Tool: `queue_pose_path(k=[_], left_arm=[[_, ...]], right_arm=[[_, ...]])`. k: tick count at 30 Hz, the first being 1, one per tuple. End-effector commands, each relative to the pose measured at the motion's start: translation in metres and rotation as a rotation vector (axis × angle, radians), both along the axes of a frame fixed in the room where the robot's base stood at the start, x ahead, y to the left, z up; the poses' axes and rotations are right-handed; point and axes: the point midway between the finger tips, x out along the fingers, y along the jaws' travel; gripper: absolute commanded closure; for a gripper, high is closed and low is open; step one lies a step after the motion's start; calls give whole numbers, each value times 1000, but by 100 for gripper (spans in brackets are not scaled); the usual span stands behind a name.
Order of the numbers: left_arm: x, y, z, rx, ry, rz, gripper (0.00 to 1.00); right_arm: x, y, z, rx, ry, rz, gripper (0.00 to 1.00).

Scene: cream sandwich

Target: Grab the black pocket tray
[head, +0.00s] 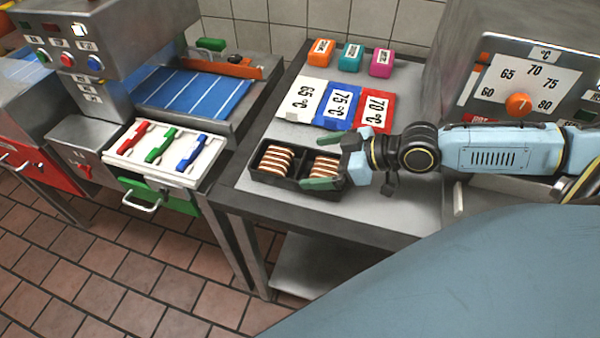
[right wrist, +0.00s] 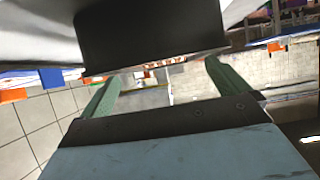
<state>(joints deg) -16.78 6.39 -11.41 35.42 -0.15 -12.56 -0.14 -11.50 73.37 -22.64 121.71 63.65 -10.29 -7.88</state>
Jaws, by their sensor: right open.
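The black pocket tray (head: 283,187) lies on the steel table (head: 400,205) near its front left edge in the head view. Its two pockets hold rows of brown-and-cream sandwich biscuits (head: 275,160). My right gripper (head: 314,162) reaches in from the right with green fingers apart, around the tray's right end, and partly hides it. In the right wrist view a dark block, which looks like the tray (right wrist: 150,35), fills the space ahead of and between the open fingers (right wrist: 165,80). I cannot tell whether they touch it. My left gripper is not in view.
White, blue and red temperature cards (head: 340,104) lie behind the tray. Orange, teal and pink blocks (head: 351,57) stand farther back. A machine with a dial (head: 518,104) stands at the right. A machine with coloured handles (head: 160,152) stands left, across a gap.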

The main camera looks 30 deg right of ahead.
Motion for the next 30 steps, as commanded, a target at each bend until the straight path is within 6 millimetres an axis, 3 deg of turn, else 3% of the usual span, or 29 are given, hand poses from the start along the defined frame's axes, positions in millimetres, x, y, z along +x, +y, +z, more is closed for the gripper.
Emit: queue_pose_path(k=[13,23,30], left_arm=[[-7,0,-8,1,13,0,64],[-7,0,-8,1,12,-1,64],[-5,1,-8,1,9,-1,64]], right_arm=[[29,30,-19,3,-1,-2,0],[32,33,-22,-2,0,0,0],[32,33,-21,0,0,-1,29]])
